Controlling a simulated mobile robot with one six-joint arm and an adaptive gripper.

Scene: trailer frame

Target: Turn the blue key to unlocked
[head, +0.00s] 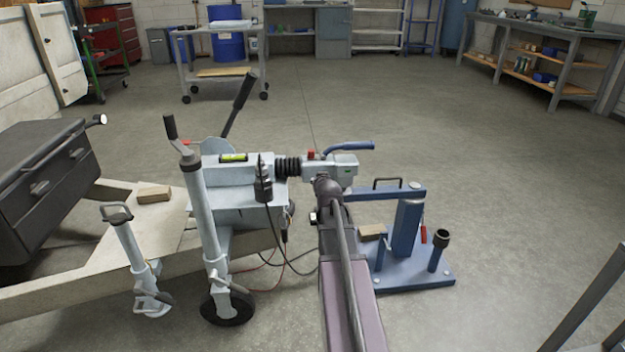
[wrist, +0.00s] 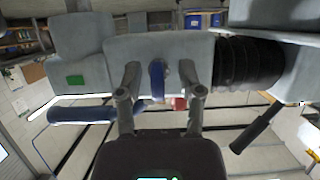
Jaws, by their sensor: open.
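The blue key (wrist: 157,82) sits in a round metal lock on the face of the grey coupling head (wrist: 116,50), and its grip stands upright in the wrist view. My gripper (wrist: 159,70) is open, with one finger on each side of the key and a gap on both sides. Contact is not visible. The coupling head (head: 343,172) also shows in the head view, with a blue lever (head: 352,146) on top. My arm hides the key and the gripper there. I cannot tell which key position is unlocked.
A black bellows (wrist: 245,72) adjoins the coupling head. The blue lever (wrist: 80,114) and a red knob (wrist: 180,103) are close to my fingers. A jockey wheel (head: 227,306) stands at left, and a blue stand (head: 407,228) at right. Floor at right is mostly clear.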

